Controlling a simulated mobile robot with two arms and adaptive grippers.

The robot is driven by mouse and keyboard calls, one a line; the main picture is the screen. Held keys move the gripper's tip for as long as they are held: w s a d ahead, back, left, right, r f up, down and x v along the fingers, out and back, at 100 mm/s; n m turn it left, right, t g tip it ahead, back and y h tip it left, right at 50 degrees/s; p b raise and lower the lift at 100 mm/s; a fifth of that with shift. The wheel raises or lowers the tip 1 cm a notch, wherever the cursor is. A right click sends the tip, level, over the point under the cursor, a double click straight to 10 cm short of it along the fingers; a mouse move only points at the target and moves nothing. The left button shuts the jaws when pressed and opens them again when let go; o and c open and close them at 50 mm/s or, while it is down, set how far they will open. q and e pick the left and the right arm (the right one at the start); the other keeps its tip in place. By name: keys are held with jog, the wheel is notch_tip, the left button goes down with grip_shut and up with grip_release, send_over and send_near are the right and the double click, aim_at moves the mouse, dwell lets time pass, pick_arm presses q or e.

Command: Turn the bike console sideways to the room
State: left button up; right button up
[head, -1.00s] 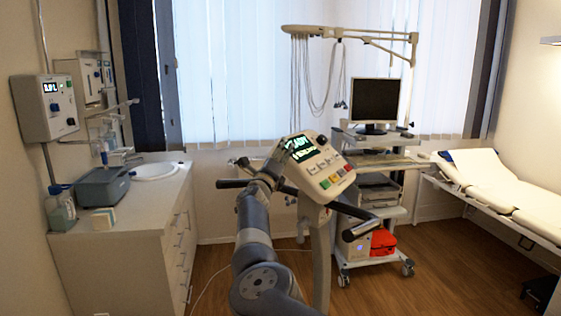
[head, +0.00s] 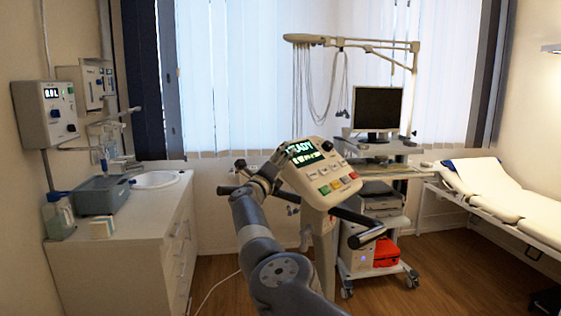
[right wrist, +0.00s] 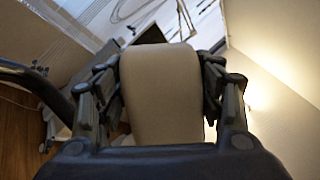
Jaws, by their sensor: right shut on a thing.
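The bike console (head: 338,172) is a beige box with a lit green display and coloured buttons, on top of the bike's post in the middle of the head view. Its face is tilted up, turned slantwise toward me. My right gripper (head: 268,172) is at its left edge, shut on it. In the right wrist view the beige console body (right wrist: 160,90) lies between the two dark fingers (right wrist: 162,100), touching or very close on both sides. The display is hidden there. My left gripper is not in view.
The bike's handlebar (head: 362,238) sticks out right, below the console. A wheeled cart (head: 350,270) with a monitor (head: 377,108) stands behind. A white cabinet (head: 110,265) with a sink is at left, an examination couch (head: 500,200) at right. Some wooden floor is clear.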

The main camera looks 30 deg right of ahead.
jog(key=shift+d+r, duration=0.1)
jog(key=shift+r, duration=0.05)
jog(key=o, duration=1.5)
jog(key=shift+c, duration=0.2)
jog(key=shift+o, duration=0.2)
jog(key=shift+d, duration=0.1)
jog(key=shift+a+f, duration=0.2)
jog(key=shift+s+a+f, duration=0.2)
jog(key=shift+a, duration=0.1)
jog(key=shift+v, duration=3.2)
